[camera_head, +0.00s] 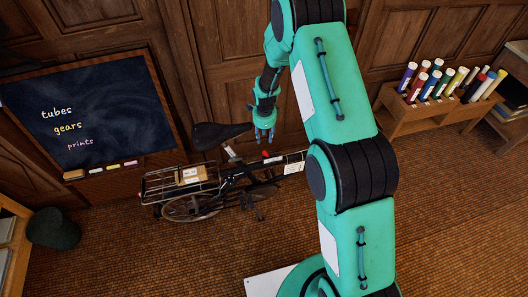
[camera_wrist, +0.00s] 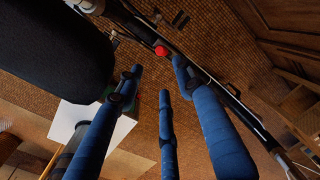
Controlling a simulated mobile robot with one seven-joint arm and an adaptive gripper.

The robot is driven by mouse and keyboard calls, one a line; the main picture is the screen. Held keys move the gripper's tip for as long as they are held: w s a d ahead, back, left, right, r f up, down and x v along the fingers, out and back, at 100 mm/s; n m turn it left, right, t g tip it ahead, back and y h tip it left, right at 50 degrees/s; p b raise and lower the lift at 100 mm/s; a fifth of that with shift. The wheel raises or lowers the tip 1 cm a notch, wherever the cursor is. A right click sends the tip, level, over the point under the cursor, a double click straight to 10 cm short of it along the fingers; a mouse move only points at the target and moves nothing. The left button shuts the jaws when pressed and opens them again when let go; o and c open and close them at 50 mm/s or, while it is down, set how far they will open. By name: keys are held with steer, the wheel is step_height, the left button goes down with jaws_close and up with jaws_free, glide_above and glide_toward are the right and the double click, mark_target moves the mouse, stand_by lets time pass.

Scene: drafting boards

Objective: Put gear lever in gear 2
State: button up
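A bicycle (camera_head: 236,181) stands in front of the panelled wall. In the wrist view the red knob (camera_wrist: 162,50) shows beyond the fingertips, roughly between the left and right ones, beside the black bar (camera_wrist: 205,82). The gear marks cannot be read, so the lever's gear is unclear. My gripper (camera_head: 264,137) is above the knob, pointing down. Its blue fingers (camera_wrist: 157,77) are spread and hold nothing; the knob appears apart from them.
The black saddle (camera_head: 218,136) is close to the left of my gripper; it also fills the upper left of the wrist view (camera_wrist: 50,55). A box (camera_head: 190,175) sits on the rear rack. A chalkboard (camera_head: 120,110) leans left. A wooden holder with coloured tubes (camera_head: 420,110) stands right.

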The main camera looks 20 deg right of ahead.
mark_target(264, 152)
steer(key=shift+f, duration=0.15)
steer(key=shift+w+d+f+b, duration=0.1)
steer(key=shift+w+f+b, duration=0.15)
steer(key=shift+f, duration=2)
steer(key=shift+w+f+b, duration=0.15)
steer(key=shift+f+b, duration=0.15)
steer(key=shift+f, duration=1.9)
steer(key=shift+w+d+f+b, duration=0.1)
steer(key=shift+w+f+b, duration=0.15)
steer(key=shift+f, duration=2)
steer(key=shift+a, duration=0.1)
jaws_close()
